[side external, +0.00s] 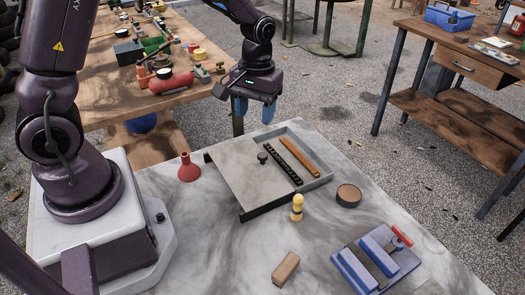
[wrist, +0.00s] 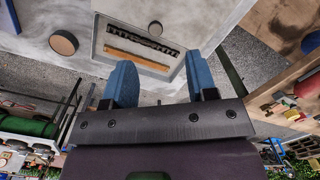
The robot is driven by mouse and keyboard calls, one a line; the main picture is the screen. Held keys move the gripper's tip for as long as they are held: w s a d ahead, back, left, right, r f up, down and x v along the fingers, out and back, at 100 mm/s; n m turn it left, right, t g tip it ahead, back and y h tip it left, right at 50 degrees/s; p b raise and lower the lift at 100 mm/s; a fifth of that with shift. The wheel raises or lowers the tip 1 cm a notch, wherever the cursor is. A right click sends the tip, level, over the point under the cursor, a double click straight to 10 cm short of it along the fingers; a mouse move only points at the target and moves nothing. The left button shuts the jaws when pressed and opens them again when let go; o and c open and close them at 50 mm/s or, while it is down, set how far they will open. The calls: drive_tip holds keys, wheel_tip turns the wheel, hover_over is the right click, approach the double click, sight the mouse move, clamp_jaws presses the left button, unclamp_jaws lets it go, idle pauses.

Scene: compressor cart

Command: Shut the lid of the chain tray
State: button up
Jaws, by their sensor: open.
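The chain tray (side external: 316,158) is a shallow grey tray on the pale table. Its flat grey lid (side external: 232,172) sits shifted to the left, with a dark round knob (side external: 262,157) near its right edge. The right part of the tray is open. A black chain (side external: 278,160) and a brown wooden bar (side external: 299,157) show there.
A red funnel (side external: 188,168) stands left of the lid. A yellow bottle-like figure (side external: 297,207), a dark round disc (side external: 348,195), a wooden block (side external: 286,267) and a blue vise-like fixture (side external: 376,259) sit in front. A cluttered wooden bench (side external: 110,75) is behind.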

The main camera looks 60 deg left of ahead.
sight(263, 155)
drive_tip(key=f, duration=0.4)
drive_tip(key=w+f+n, duration=0.1)
drive_tip(key=f, duration=0.3)
drive_tip(key=w+f+n, duration=0.1)
drive_tip(key=f, duration=0.3)
drive_tip(key=shift+a+f+t, duration=0.15)
drive_tip(key=shift+f+t, duration=0.15)
drive_tip(key=shift+f, duration=0.1)
drive_tip(key=shift+w, duration=0.1)
clamp_jaws()
